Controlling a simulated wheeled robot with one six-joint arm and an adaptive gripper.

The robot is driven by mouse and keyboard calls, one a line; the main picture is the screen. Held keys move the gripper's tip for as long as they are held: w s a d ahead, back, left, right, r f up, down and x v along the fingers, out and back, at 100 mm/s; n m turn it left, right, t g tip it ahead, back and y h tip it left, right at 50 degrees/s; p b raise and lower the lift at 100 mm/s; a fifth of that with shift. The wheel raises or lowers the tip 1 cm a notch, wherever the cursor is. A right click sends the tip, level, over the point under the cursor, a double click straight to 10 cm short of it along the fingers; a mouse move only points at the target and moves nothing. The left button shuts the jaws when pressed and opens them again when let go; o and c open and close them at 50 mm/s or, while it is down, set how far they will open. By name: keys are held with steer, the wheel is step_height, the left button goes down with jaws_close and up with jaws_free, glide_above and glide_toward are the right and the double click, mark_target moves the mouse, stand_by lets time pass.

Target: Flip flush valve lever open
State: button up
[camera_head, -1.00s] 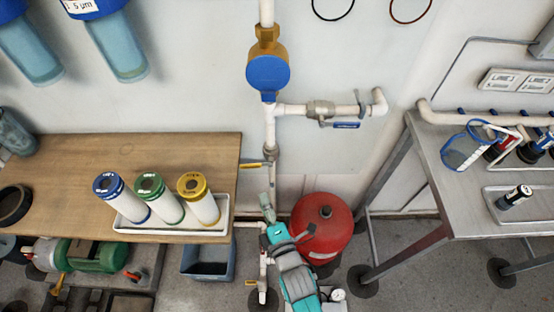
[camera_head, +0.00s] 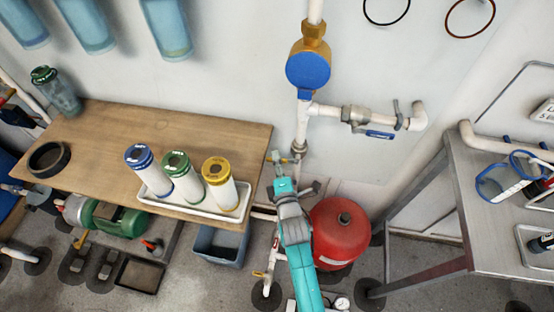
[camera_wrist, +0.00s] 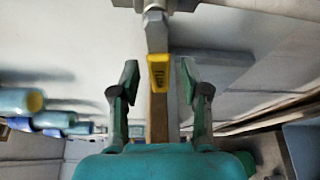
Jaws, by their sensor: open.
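A yellow-tipped lever (camera_wrist: 160,75) shows between my gripper's two fingers in the wrist view. It hangs from a grey valve fitting above, with a visible gap to each finger. My gripper (camera_wrist: 159,72) is open, with nothing clamped. In the head view my gripper (camera_head: 283,165) is just below the small valve (camera_head: 299,147) on the vertical white pipe and partly hides its lever. A second valve with a blue lever (camera_head: 374,133) sits on the side branch up and right, its lever roughly along the pipe. No label shows which is the flush valve.
A wooden bench (camera_head: 95,142) with a tray (camera_head: 190,206) of three filter cartridges stands left. A red tank (camera_head: 340,240) stands close right of my arm. A metal table (camera_head: 495,230) is at the right. A blue-grey bin (camera_head: 220,245) sits under the bench edge.

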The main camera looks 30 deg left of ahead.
steer(key=shift+w+a, duration=0.35)
steer(key=shift+w, duration=0.1)
jaws_close()
steer(key=shift+f, duration=0.1)
steer(key=shift+w+d+f+n+g+h, duration=0.2)
steer(key=shift+d+f+n+h, duration=0.9)
steer(key=shift+n, duration=0.95)
steer(key=shift+w+d+f+n+g+h, duration=0.1)
steer(key=shift+w+d+f+n+h, duration=0.2)
steer(key=shift+d+f+n+h, duration=0.95)
steer(key=shift+w+d+f+n+g+h, duration=0.1)
steer(key=shift+w+d+f+n+h, duration=0.2)
steer(key=shift+d+n+h, duration=1.6)
steer(key=shift+a+n+y, duration=0.65)
steer(key=shift+a+n, duration=0.25)
steer(key=shift+a, duration=0.3)
